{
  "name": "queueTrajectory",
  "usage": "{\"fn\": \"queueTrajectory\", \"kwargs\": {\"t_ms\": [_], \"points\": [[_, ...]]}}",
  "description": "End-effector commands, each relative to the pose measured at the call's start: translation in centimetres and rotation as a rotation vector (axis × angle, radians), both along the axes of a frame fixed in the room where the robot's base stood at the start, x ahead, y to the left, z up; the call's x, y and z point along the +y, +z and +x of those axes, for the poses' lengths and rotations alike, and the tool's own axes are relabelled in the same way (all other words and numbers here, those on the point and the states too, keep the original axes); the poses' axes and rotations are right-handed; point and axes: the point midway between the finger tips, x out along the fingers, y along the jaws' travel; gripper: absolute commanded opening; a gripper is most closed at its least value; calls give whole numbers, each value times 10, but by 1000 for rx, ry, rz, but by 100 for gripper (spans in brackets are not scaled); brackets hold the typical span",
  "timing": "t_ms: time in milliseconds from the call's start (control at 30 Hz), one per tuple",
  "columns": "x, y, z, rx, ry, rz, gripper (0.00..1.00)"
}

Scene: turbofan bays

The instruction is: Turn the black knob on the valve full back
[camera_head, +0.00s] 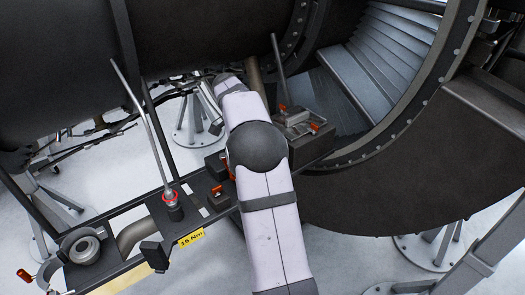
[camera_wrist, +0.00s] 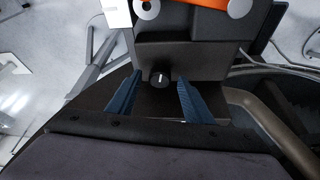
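The black knob (camera_wrist: 159,80) sits on the front of a dark block-shaped valve body (camera_wrist: 205,58) in the wrist view. A white mark on the knob's face points roughly straight up in the picture. My gripper (camera_wrist: 156,84) is open, with one blue finger to the left of the knob and one to the right. A clear gap shows on each side, and neither finger appears to touch the knob. I cannot tell how far the fingertips are from it in depth. In the head view I cannot make out the knob or my fingers; my own arm covers the middle.
An orange part (camera_wrist: 205,7) is above the valve body. A curved pipe (camera_wrist: 265,125) runs at the right in the wrist view. In the head view, a bench rail holds a red-ringed upright tool (camera_head: 172,198) and a yellow label (camera_head: 191,238); the large dark engine casing (camera_head: 400,185) fills the right.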

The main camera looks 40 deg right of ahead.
Motion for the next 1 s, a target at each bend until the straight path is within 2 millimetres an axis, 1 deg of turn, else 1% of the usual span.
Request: {"fn": "queueTrajectory", "kwargs": {"t_ms": [167, 267, 367, 600, 700, 833, 1000], "points": [[0, 1, 0, 0, 0, -1, 46], [2, 6, 1, -2, 1, -1, 46], [6, 15, 2, -3, 0, -2, 46], [19, 45, 5, -4, 2, -1, 46], [23, 55, 5, -2, 1, 0, 46], [26, 64, 6, -1, 1, 0, 46], [28, 68, 6, 0, 1, 0, 46]]}}
